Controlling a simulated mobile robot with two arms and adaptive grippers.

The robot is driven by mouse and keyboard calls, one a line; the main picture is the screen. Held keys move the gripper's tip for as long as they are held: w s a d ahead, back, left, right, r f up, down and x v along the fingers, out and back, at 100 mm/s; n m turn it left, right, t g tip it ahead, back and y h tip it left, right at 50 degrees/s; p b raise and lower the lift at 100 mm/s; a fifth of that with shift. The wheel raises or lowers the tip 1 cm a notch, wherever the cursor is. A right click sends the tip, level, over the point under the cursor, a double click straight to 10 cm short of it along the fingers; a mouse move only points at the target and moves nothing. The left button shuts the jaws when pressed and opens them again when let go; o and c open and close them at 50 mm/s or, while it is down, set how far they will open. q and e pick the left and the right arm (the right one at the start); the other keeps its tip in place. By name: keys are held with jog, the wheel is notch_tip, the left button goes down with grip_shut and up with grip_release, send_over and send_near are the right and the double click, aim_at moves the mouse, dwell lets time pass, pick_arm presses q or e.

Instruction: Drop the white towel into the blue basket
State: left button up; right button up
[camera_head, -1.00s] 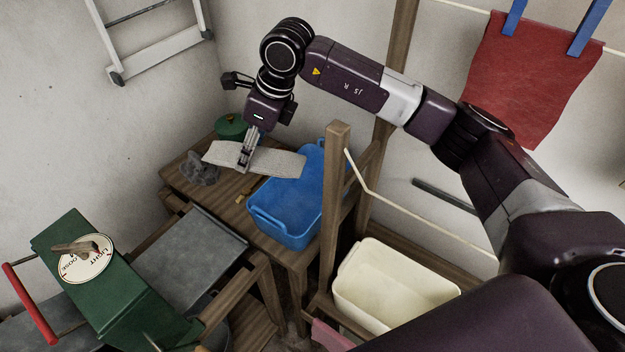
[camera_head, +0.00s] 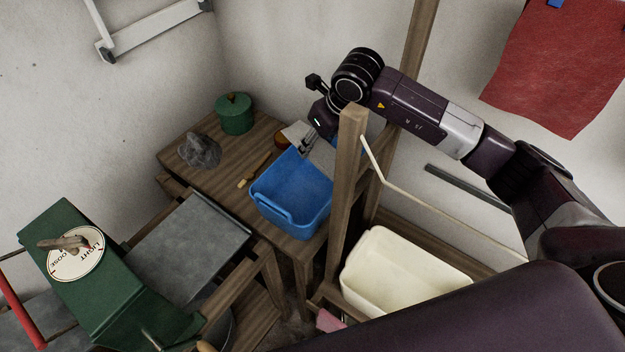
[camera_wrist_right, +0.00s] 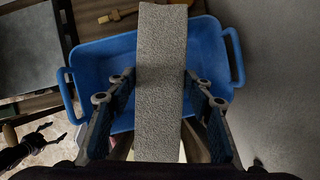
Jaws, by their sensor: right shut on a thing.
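The white towel (camera_head: 296,131) hangs from my right gripper (camera_head: 306,146) at the back of the blue basket (camera_head: 290,189). In the right wrist view the towel (camera_wrist_right: 160,65) is a long grey-white strip between the two fingers of my right gripper (camera_wrist_right: 158,92), across the middle of the blue basket (camera_wrist_right: 104,52). The basket stands on the wooden table and looks empty. Part of the towel is hidden behind the gripper and a wooden post in the head view.
A wooden post (camera_head: 346,180) stands right of the basket. A cream tub (camera_head: 378,290) is lower right. The table (camera_head: 222,165) holds a green pot (camera_head: 234,114), a grey lump (camera_head: 199,151) and a brush (camera_head: 254,171). A green box with a dial (camera_head: 75,254) is at left.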

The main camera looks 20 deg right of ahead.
jog(key=shift+f+b, duration=0.35)
jog(key=shift+f, duration=1)
jog(key=o, duration=1.5)
jog(key=shift+c, duration=0.2)
jog(key=shift+v, duration=3.75)
